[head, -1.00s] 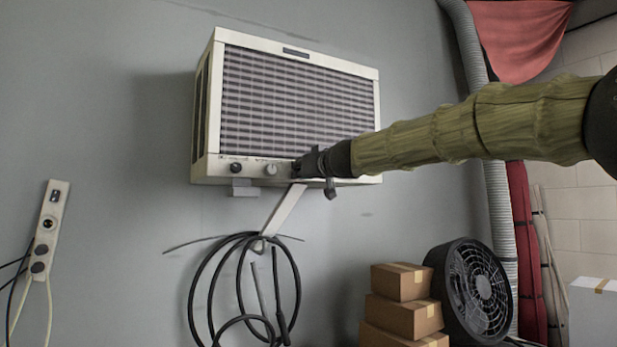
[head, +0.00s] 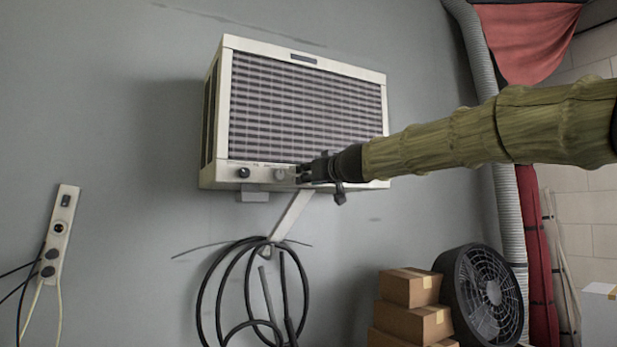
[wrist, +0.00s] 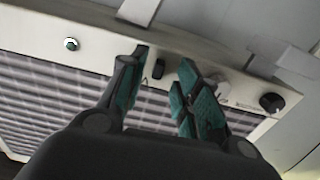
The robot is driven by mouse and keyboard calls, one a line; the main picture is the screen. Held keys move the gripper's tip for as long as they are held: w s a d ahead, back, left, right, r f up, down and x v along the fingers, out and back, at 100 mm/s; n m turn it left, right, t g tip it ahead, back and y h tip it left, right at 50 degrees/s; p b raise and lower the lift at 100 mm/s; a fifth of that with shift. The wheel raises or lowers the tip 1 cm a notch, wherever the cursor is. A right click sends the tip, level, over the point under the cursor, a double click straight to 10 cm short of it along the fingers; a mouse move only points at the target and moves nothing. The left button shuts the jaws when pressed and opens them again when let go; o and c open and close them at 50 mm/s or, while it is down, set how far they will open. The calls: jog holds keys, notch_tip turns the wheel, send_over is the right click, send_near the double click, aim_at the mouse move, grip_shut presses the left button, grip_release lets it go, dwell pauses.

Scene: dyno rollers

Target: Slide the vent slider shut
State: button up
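The vent slider (wrist: 158,69) looks like a small dark tab on the pale control strip of a wall-mounted air unit (wrist: 95,40). In the wrist view it sits between the tips of my gripper (wrist: 163,65), whose two dark fingers with teal pads are spread apart. I cannot tell whether either finger touches the tab. In the head view my gripper (head: 307,173) is at the unit's lower strip (head: 215,172), just right of the pale knob, and it hides the slider there.
A black knob (head: 243,172) and a pale knob (head: 279,174) are on the strip left of my gripper. A small teal button (wrist: 71,43) is on its other side. Below are coiled black hoses (head: 205,290), boxes (head: 408,287) and a round fan (head: 485,295).

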jog(key=v, duration=1.1)
jog(key=shift+s, duration=0.1)
